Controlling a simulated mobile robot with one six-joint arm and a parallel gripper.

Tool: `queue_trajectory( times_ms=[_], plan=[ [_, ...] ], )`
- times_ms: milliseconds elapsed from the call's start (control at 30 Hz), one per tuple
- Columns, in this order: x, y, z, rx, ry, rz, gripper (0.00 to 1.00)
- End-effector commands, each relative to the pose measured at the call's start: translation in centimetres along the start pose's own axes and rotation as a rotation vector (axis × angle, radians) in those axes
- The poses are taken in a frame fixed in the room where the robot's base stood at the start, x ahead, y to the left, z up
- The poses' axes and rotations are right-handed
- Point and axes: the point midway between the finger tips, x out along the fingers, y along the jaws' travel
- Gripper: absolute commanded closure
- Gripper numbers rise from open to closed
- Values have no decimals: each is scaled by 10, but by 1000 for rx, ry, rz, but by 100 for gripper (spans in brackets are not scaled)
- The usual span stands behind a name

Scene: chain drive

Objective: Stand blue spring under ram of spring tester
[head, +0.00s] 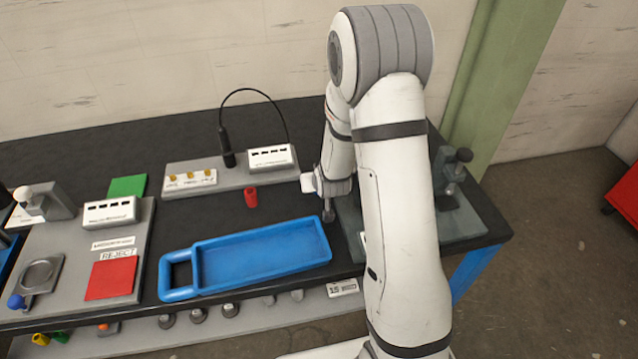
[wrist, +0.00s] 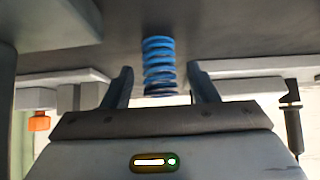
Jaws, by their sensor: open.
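The blue spring (wrist: 160,68) shows in the wrist view, its one end against a dark surface at the top of that picture. My gripper (wrist: 163,78) is open, with one finger on each side of the spring and a visible gap to each finger. In the head view my arm hides the spring. A grey device with a dark knob (head: 458,160) stands on a grey plate (head: 470,222) at the right end of the bench, partly behind my arm. It looks like the spring tester; its ram cannot be made out.
An empty blue tray (head: 265,258) lies at the bench's front edge. A red cylinder (head: 251,197) stands behind it. A grey station with a black probe (head: 228,150) is at the back. A red pad (head: 110,279) and a green pad (head: 127,186) lie to the left.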

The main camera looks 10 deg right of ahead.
Motion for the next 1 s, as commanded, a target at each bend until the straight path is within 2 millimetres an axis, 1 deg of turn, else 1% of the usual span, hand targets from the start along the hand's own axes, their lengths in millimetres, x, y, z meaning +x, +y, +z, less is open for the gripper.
queue_trajectory(
  times_ms=[100,300,900,933,1000],
  plan=[
    [4,0,0,0,0,0,47],
    [4,0,0,0,0,0,47],
    [4,0,0,0,0,0,96],
    [4,0,0,0,0,0,98],
    [4,0,0,0,0,0,99]
  ],
)
